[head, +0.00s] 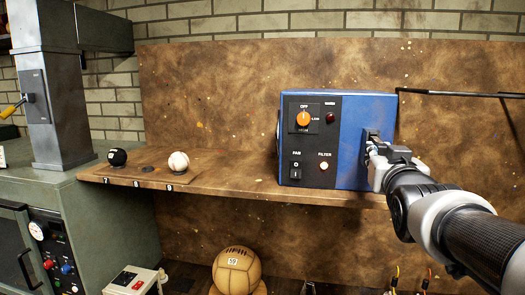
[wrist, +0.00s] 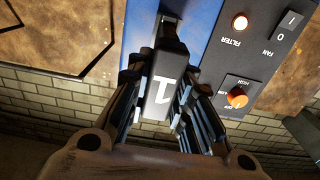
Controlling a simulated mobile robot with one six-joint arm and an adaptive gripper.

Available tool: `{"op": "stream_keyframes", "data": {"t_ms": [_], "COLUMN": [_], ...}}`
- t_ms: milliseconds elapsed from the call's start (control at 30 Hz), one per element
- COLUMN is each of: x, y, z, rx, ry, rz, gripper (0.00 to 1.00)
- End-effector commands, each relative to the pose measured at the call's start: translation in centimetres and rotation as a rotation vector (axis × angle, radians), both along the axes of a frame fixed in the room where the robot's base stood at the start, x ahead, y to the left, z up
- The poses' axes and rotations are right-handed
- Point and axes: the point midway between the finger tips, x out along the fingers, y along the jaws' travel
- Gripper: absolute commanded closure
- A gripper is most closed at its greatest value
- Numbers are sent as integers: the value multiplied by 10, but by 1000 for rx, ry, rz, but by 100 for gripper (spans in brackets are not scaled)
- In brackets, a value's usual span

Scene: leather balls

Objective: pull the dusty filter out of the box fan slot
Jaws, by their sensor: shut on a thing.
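The blue box fan unit (head: 362,108) stands on the wooden shelf, with a black control panel on its left half. My gripper (head: 377,147) is at the slot on the right part of its front. In the wrist view the blue front (wrist: 201,18) is at the top, upside down. There my gripper (wrist: 158,82) is shut on the filter's grip (wrist: 160,96), a dark and pale grey block with a pale mark, one finger on each side. Its far end meets the blue front at the slot. How much of the filter is inside is hidden.
The panel has an orange knob (head: 303,119), a lit filter lamp (head: 324,166) and a fan switch (head: 295,171). A black ball (head: 117,157) and a white ball (head: 178,162) sit on the shelf (head: 225,186) to the left. A thin dark rod (head: 455,93) runs behind my arm.

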Motion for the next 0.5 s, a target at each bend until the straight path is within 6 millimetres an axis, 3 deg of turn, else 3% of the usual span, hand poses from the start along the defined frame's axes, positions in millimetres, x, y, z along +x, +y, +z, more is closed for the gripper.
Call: {"op": "stream_keyframes", "data": {"t_ms": [500], "x": [-18], "y": [5], "z": [0], "rx": [-1], "ry": [-1], "rz": [0], "gripper": [100]}}
